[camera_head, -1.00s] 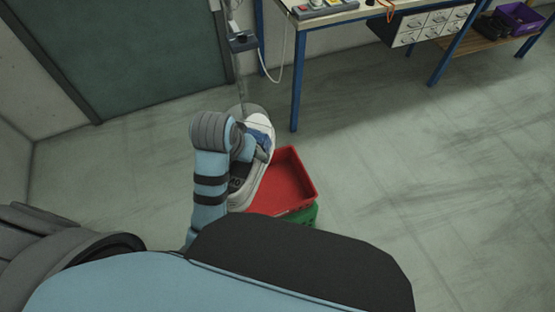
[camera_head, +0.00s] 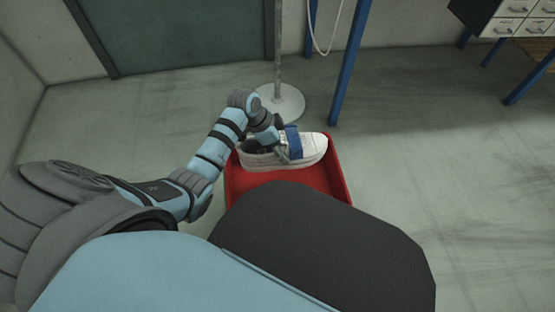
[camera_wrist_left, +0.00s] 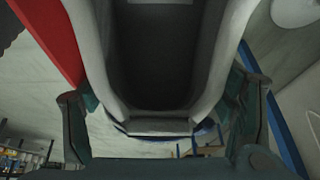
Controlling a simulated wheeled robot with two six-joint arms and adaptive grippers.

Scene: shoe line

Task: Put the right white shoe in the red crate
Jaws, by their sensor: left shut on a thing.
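The white shoe (camera_head: 313,152) is in my left gripper (camera_head: 279,142), lying roughly level with its toe to the right in the head view. It overlaps the far part of the red crate (camera_head: 341,181); whether it touches the crate is not clear. In the left wrist view, the shoe's dark opening (camera_wrist_left: 165,60) fills the middle between the fingers of my left gripper (camera_wrist_left: 165,118). A red strip of the crate (camera_wrist_left: 48,38) shows at upper left there. The crate's near side is hidden behind my own body. My right gripper is not in view.
A grey pole on a round base (camera_head: 281,102) stands just behind the crate. A blue table leg (camera_head: 348,65) is behind it to the right, with a hanging cable (camera_head: 329,45). A drawer cabinet (camera_head: 510,20) is at upper right. The floor right of the crate is clear.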

